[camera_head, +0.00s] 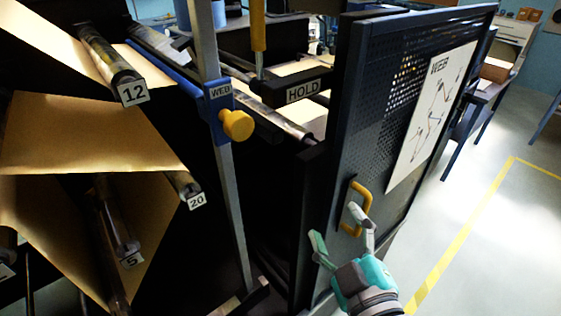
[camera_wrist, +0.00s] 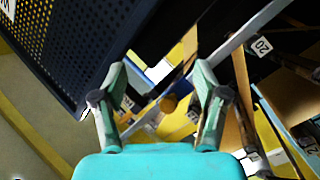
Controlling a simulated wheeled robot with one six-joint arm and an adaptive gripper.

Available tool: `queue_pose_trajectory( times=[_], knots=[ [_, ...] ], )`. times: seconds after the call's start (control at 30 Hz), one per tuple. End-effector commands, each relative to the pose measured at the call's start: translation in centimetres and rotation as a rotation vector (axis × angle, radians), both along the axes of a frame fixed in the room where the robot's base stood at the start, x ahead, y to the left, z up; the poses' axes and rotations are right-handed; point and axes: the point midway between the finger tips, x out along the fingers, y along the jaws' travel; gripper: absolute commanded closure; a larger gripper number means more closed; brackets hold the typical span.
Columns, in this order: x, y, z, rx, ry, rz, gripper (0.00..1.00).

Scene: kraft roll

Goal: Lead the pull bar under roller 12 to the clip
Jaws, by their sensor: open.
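Roller 12 (camera_head: 112,58) is at the upper left in the head view, with kraft paper beside it. A blue bar (camera_head: 175,70) runs behind it to a WEB label and a yellow knob (camera_head: 236,125) at a grey post; it may be the pull bar. My gripper (camera_head: 337,226) is open and empty, low in front of the perforated door and apart from the knob. In the wrist view an orange-yellow knob (camera_wrist: 168,104) shows beyond and between my open fingers.
The open perforated door (camera_head: 385,110) with a yellow handle (camera_head: 357,203) stands right of the rollers. The upright grey post (camera_head: 224,170) crosses the machine's front. Rollers 20 (camera_head: 184,187) and 5 (camera_head: 122,235) sit lower left.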

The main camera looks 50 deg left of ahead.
Motion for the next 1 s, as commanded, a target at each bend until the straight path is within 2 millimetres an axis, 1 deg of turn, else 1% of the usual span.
queue_pose_trajectory(
  times=[0.03,0.1,0.2,0.3,0.4,0.53,0.73,1.0],
  knots=[
    [-0.7,1.6,2.2,-0.010,-0.049,0.048,0.27],
    [-1.7,3.3,4.6,-0.035,-0.111,0.108,0.27],
    [-3.3,5.4,7.6,-0.066,-0.196,0.185,0.27],
    [-4.7,6.8,10.1,-0.092,-0.268,0.244,0.27],
    [-5.8,7.7,11.6,-0.110,-0.319,0.286,0.27],
    [-6.6,8.3,12.7,-0.123,-0.355,0.312,0.27],
    [-6.5,9.4,12.8,-0.127,-0.361,0.320,0.27],
    [-5.7,12.6,12.8,-0.125,-0.360,0.319,0.27]
  ],
)
